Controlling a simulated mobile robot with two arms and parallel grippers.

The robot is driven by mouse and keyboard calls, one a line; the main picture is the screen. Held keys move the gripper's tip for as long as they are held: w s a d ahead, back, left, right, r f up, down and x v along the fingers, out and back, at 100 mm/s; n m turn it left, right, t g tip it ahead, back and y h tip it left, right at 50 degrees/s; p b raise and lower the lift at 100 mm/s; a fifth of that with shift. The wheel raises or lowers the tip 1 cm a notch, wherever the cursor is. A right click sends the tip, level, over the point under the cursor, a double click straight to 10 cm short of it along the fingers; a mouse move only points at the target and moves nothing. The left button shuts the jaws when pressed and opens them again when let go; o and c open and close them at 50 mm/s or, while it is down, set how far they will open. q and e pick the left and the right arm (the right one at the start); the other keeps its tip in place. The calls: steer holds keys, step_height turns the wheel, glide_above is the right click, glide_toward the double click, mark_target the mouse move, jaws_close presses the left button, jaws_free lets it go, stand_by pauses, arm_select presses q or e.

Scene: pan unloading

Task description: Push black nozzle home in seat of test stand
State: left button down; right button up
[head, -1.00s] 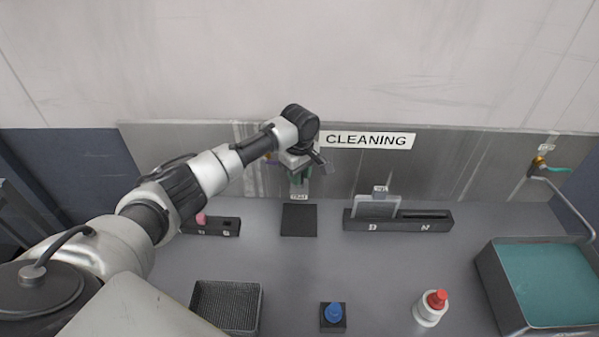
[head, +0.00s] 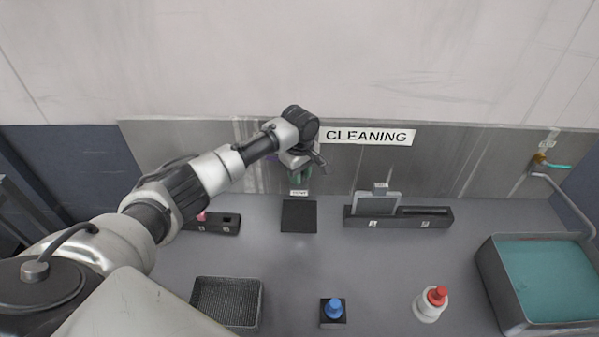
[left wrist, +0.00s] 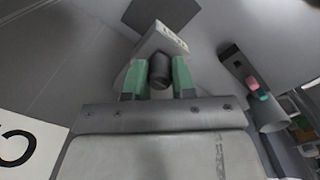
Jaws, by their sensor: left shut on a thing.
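The black nozzle (left wrist: 159,69) is between the green fingers of my left gripper (left wrist: 158,78) in the left wrist view, and the gripper is shut on it. The pale test stand (left wrist: 152,44), with a small label on its top edge, is right behind the nozzle. The nozzle's far end is hidden, so I cannot tell how deep it sits in the seat. In the head view my left gripper (head: 303,174) is at the back wall, just above the small label (head: 299,193); the wrist hides the nozzle. My right gripper is not in view.
A black square mat (head: 298,217) lies in front of the stand. A dark two-slot holder (head: 432,222) is to its right, and a dark block with a pink piece (head: 202,216) to its left.

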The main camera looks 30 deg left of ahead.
arm_select(q)
steer(key=shift+f, duration=0.2)
steer(key=c, duration=0.8)
jaws_free()
steer(key=shift+c, duration=0.2)
step_height(320, 180, up, 10)
steer(key=b, duration=0.3)
steer(key=shift+r, duration=0.45)
steer(key=shift+s+f, duration=0.1)
steer(key=shift+f, duration=0.05)
